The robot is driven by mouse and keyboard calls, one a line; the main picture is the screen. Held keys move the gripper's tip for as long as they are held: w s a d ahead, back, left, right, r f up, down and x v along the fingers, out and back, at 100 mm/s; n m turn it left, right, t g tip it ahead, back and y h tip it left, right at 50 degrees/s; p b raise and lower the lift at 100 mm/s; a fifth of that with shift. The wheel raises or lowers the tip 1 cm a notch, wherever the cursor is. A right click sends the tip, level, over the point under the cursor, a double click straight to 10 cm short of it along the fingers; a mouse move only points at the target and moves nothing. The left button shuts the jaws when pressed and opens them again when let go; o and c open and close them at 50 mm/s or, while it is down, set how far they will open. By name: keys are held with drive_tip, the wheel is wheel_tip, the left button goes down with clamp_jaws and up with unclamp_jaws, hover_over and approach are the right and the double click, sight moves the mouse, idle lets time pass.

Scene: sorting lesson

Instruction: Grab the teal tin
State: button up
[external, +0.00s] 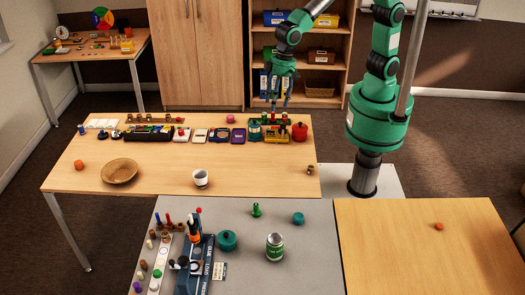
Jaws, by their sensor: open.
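A round teal tin (228,240), with what looks like a knob on its lid, stands on the grey table (320,262) beside a dark blue rack. A smaller teal piece (298,218) lies to its right on the same table; I cannot tell its exact kind. My gripper (276,104) hangs fingers down above the back edge of the wooden table, open and empty. It is far behind both teal things and touches neither.
A green and white can (274,247) and a green peg-like piece (256,210) stand near the teal things. The dark blue rack (193,270) holds upright items. The right table is mostly clear.

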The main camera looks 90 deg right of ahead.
drive_tip(key=s+a+f+g, duration=0.1)
drive_tip(key=s+a+f, duration=0.1)
drive_tip(key=a+f, duration=1.1)
drive_tip(key=m+h, duration=0.1)
hover_over(298, 216)
wheel_tip(298, 216, down, 14)
drive_tip(key=shift+w+a+g+p, duration=0.1)
drive_tip(key=shift+a+g+p, duration=0.2)
drive_tip(key=shift+p, duration=0.15)
drive_tip(key=shift+d+f, duration=0.1)
wheel_tip(298, 216, down, 8)
drive_tip(key=shift+f+b, duration=0.2)
drive_tip(key=shift+b, duration=0.25)
drive_tip(key=shift+s+d+f+b, duration=0.1)
drive_tip(key=shift+f+b, duration=0.1)
drive_tip(key=shift+f, duration=1.1)
drive_tip(key=shift+s+d+f+b, duration=0.1)
drive_tip(key=shift+f+b, duration=0.05)
drive_tip(key=shift+f, duration=1.15)
